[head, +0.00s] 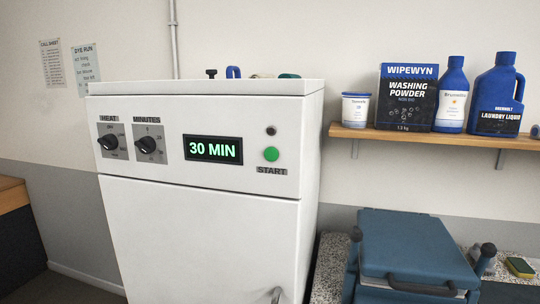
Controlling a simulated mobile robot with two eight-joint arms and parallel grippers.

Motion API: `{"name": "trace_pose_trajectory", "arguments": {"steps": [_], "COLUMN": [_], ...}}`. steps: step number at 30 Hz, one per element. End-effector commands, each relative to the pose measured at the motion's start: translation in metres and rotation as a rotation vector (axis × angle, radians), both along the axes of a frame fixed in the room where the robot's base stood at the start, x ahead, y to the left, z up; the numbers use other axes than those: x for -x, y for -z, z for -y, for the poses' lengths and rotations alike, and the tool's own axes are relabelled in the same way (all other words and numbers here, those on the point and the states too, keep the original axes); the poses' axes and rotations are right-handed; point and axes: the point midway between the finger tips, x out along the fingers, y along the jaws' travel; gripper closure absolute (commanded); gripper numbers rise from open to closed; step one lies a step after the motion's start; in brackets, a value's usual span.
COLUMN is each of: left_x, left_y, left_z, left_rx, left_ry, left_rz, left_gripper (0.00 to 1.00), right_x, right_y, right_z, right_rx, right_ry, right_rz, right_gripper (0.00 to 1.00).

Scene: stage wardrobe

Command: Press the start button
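The start button (271,154) is a round green button on the right side of the white machine's front panel, above a label reading START. A small dark round light or knob (271,131) sits just above it. The display (213,149) to its left reads 30 MIN in green. Neither of my grippers shows in the head view, and nothing covers the button.
The machine (210,240) has a HEAT knob (108,142) and a MINUTES knob (145,145). A wooden shelf (440,137) with washing products hangs at the right. Below it, a blue lidded unit (415,245) stands by a speckled counter (329,262).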

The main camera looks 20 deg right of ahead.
Motion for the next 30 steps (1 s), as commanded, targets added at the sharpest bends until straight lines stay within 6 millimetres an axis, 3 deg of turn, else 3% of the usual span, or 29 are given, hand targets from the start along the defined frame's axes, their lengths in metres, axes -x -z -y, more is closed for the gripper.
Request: {"name": "trace_pose_trajectory", "arguments": {"steps": [1, 6, 30], "left_x": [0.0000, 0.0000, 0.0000], "left_y": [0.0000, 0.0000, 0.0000], "left_z": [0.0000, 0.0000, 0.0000], "left_rx": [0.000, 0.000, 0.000], "left_ry": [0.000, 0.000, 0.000], "left_rz": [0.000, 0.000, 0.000], "left_gripper": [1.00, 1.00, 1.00], "right_x": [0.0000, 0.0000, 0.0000], "right_y": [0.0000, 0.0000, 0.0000], "right_z": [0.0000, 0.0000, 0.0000], "right_rx": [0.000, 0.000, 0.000], "right_ry": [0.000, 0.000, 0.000], "right_rz": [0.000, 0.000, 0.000], "right_gripper": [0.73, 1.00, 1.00]}}
